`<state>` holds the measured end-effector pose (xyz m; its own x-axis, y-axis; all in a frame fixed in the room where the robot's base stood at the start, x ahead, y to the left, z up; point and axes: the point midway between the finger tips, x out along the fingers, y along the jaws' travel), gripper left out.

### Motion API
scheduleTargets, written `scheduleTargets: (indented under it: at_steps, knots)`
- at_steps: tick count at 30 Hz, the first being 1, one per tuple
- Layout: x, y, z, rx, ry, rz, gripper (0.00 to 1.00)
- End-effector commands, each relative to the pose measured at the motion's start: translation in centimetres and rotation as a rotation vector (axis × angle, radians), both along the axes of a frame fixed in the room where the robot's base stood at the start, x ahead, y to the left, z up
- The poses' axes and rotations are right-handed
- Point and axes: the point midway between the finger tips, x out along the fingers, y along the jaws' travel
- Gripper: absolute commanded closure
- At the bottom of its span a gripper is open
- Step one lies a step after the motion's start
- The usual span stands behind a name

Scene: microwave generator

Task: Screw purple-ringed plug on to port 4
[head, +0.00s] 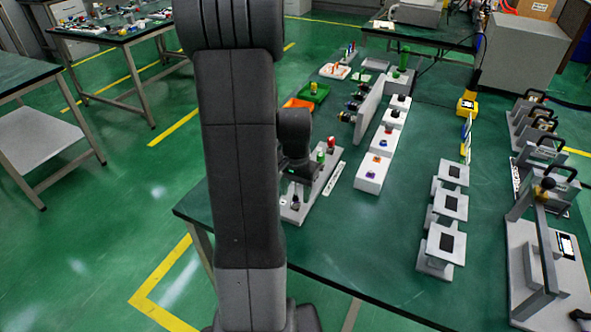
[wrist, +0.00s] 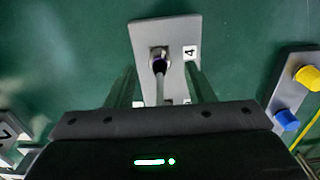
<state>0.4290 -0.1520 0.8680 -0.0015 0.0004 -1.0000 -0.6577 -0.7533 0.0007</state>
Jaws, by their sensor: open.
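The purple-ringed plug (wrist: 159,66) shows in the wrist view at the middle of a grey plate marked 4 (wrist: 190,52). Its grey stem points toward my gripper (wrist: 160,85). The plug appears to sit at port 4, but how firmly it is seated cannot be told. My gripper is open, with one finger on each side of the stem and gaps to both. In the head view, a small purple part (head: 295,204) shows low on the grey board below my gripper (head: 291,182), which my arm partly hides.
A grey strip with a yellow cap (wrist: 308,77) and a blue cap (wrist: 287,119) lies to the right in the wrist view. In the head view, a row of white boxes (head: 371,176) and grey stands (head: 440,240) stand to the right. Bare table lies between them.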

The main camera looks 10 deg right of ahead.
Motion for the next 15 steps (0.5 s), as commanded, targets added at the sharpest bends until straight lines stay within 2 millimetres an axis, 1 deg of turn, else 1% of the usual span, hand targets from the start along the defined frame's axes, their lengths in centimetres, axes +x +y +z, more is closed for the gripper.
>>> scheduleTargets:
  at_steps: [1,9,12,15]
  knots:
    - [0.1,0.0,1.0,-0.002,-0.006,0.000,0.52]
    - [0.1,0.0,7.3,-0.002,-0.006,0.000,0.52]
    - [0.1,0.0,9.2,-0.001,-0.006,0.000,0.52]
    - [0.0,0.0,10.6,0.000,-0.004,0.000,0.52]
